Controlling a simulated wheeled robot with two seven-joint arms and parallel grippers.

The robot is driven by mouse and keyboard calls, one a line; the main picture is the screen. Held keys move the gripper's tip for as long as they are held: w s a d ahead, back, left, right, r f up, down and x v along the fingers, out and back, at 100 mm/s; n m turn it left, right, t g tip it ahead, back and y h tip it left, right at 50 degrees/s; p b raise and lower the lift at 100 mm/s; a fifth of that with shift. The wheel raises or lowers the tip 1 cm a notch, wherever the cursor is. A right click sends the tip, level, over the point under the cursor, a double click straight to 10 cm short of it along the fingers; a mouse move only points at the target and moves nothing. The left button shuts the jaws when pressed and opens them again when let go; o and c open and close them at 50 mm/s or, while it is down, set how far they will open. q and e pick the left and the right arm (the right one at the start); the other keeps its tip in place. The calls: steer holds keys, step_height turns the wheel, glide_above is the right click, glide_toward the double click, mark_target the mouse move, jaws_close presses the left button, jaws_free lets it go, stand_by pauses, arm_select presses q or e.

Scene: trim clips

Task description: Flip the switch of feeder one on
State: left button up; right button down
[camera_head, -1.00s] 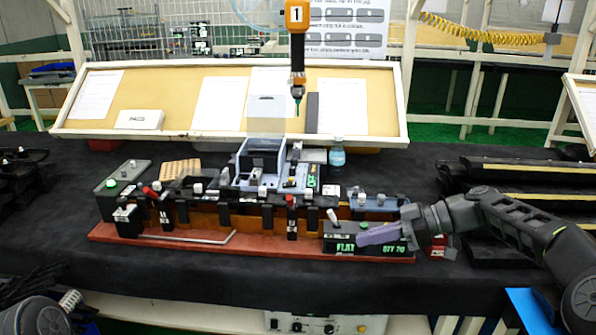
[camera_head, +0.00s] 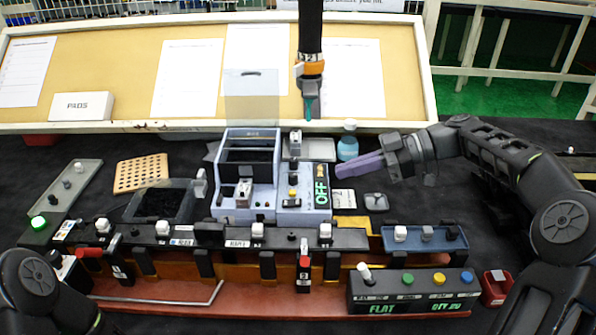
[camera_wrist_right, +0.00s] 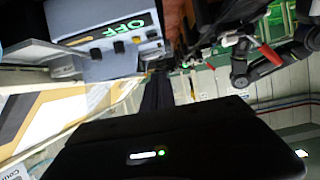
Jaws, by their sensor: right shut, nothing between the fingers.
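A blue-grey feeder unit (camera_head: 247,200) stands behind the rail of clips, near the middle of the table in the head view. Its right-hand control panel (camera_head: 304,213) has small knobs and a green display reading OFF (camera_head: 321,186). The panel also shows in the wrist view (camera_wrist_right: 110,62), with OFF lit. I cannot tell which small part is the switch or how it is set. My right gripper (camera_head: 338,168), with purple fingers, is shut and empty. It points left, just right of the panel, apart from it. My left gripper is out of view; only my left arm shows at lower left.
A black box (camera_head: 410,290) with coloured buttons reads FLAT at front right, beside a red cup (camera_head: 496,288). A hanging tool (camera_head: 311,65) comes down behind the feeder.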

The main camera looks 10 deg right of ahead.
steer(key=b, duration=0.2)
glide_above(306, 207)
step_height(306, 207, down, 3)
step_height(306, 207, down, 3)
steer(key=shift+f+p, duration=0.2)
steer(key=shift+p, duration=0.5)
steer(key=shift+f, duration=0.6)
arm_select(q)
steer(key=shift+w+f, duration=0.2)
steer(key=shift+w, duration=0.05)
